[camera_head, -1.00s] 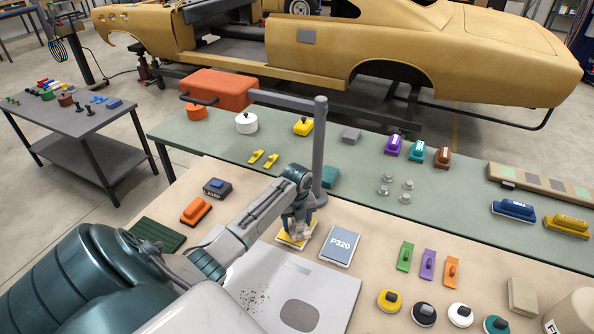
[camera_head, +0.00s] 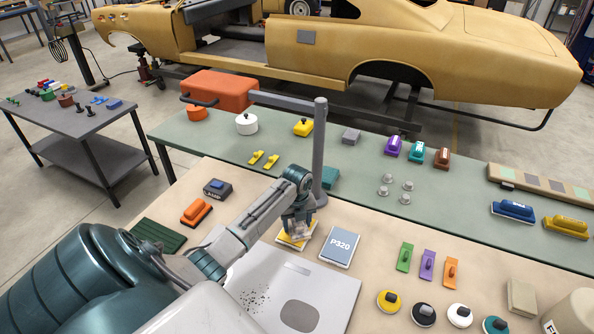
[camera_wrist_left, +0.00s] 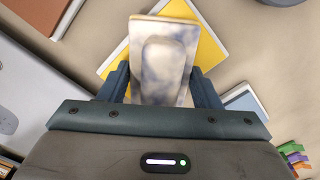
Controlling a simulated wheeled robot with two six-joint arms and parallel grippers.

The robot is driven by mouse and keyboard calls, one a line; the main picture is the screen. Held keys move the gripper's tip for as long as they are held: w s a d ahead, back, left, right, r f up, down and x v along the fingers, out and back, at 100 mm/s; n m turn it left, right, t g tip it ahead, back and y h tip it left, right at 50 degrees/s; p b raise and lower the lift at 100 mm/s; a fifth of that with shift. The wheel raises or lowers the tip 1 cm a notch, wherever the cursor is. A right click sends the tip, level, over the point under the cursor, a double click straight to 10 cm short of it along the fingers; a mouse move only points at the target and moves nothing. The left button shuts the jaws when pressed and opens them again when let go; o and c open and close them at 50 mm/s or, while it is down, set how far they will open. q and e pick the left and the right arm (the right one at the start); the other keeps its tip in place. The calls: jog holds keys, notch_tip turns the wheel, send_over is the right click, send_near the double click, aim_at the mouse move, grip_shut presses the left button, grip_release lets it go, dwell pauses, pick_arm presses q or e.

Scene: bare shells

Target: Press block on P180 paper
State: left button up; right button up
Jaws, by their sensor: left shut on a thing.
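The block (camera_wrist_left: 162,62), a mottled white and blue-grey piece, is between the fingers of my left gripper (camera_wrist_left: 162,85) in the left wrist view. My left gripper (camera_head: 298,226) is shut on it. A yellow sheet with a pale border (camera_head: 290,243) lies under the block on the beige bench top, and it also shows in the left wrist view (camera_wrist_left: 208,52). Its print is covered, so I cannot read its grade. The block is over the sheet; I cannot tell whether they touch fully. A blue-grey sheet marked P320 (camera_head: 340,246) lies to the right. My right gripper is not in view.
A light grey panel (camera_head: 335,290) lies in front of the sheets. A grey post (camera_head: 319,150) stands just behind my left gripper. Sanding blocks, including an orange one (camera_head: 196,211), and round pads (camera_head: 389,301) lie to the sides.

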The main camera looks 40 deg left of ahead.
pick_arm(q)
jog(key=shift+f, duration=0.1)
jog(key=shift+r+p, duration=0.4)
notch_tip(320, 180, up, 2)
jog(key=shift+r+p, duration=0.1)
jog(key=shift+p, duration=0.85)
jog(key=shift+r, duration=0.2)
jog(key=shift+w+r, duration=0.1)
jog(key=shift+r, duration=1.8)
jog(key=shift+f, duration=0.1)
